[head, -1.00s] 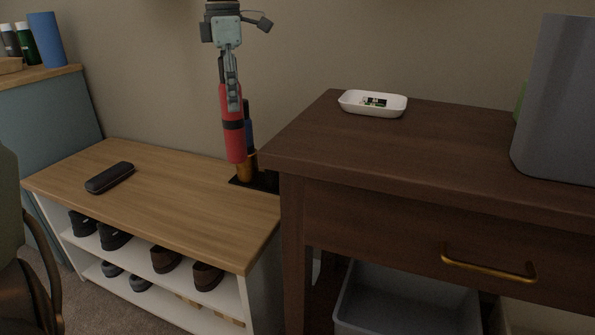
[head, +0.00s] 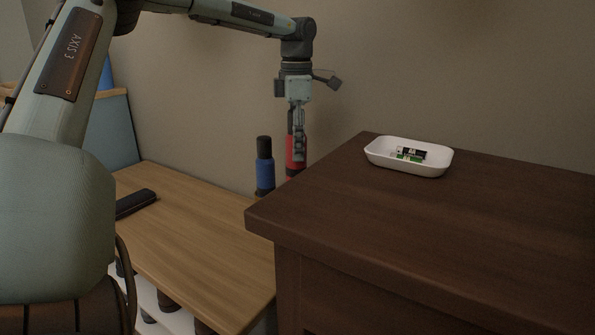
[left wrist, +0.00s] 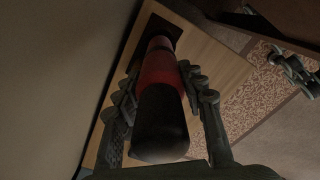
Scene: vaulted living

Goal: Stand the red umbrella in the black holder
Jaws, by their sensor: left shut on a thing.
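The red umbrella (head: 296,160) is upright in my left gripper (head: 299,152), which is shut on it. In the left wrist view, its black end (left wrist: 160,125) is nearest the camera and its red body (left wrist: 158,72) runs away between the fingers. Its far end points toward the black holder (left wrist: 171,31) on the wooden bench. I cannot tell whether it is inside. In the head view the dark cabinet hides the umbrella's lower part and most of the holder. What looks like my right gripper (left wrist: 295,70) shows small at the right of the left wrist view.
A blue, black-topped umbrella (head: 264,170) stands left of the red one. The dark wooden cabinet (head: 430,235) stands close on the right, with a white tray (head: 372,156) on top. A dark case (head: 135,204) lies on the wooden bench (head: 200,225).

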